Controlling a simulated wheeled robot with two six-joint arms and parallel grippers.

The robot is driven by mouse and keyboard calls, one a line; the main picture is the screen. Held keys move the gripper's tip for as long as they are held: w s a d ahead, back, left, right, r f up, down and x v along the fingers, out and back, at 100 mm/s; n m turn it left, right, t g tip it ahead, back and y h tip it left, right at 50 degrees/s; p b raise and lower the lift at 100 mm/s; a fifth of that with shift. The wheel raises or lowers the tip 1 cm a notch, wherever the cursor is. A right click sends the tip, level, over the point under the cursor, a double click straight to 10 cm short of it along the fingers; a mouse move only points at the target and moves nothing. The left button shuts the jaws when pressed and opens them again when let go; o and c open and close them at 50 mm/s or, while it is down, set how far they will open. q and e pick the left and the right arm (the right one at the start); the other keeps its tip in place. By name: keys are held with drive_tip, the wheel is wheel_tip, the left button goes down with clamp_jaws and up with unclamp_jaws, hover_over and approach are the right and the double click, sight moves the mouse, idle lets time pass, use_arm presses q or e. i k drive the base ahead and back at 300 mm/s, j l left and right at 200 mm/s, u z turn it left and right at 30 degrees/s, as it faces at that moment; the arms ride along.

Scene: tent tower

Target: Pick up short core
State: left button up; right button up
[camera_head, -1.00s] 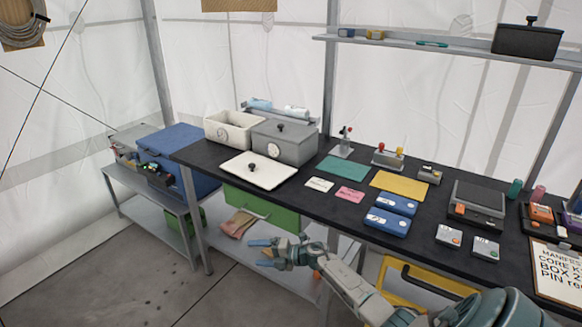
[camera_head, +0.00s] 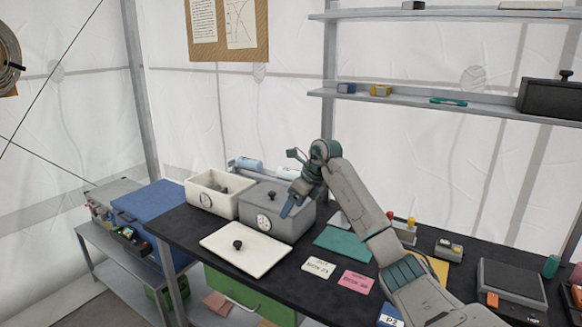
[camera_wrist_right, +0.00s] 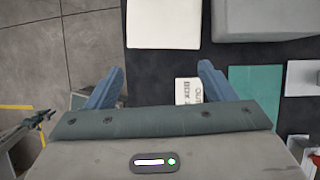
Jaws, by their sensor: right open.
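I cannot make out a short core for certain. An open white box (camera_head: 208,202) on the black table holds dark grey pieces (camera_head: 226,186), too small to identify. My right gripper (camera_head: 290,205) is raised over the table, in front of the closed grey box (camera_head: 262,228) in the picture, with a blue finger pointing down. In the right wrist view the fingers of this gripper (camera_wrist_right: 162,76) are spread with nothing held between them. My left gripper is in neither view.
A white lid with a black knob (camera_head: 246,252) lies before the boxes, and shows in the wrist view (camera_wrist_right: 163,22). A teal mat (camera_head: 343,242), white card (camera_head: 318,268) and pink card (camera_head: 356,281) lie to the right. A shelf (camera_head: 470,105) crosses the back.

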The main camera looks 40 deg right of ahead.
sight(285, 173)
drive_tip(key=i+l, duration=0.3)
drive_tip(key=l, duration=0.15)
drive_tip(key=i+l, duration=0.65)
drive_tip(key=l, duration=0.2)
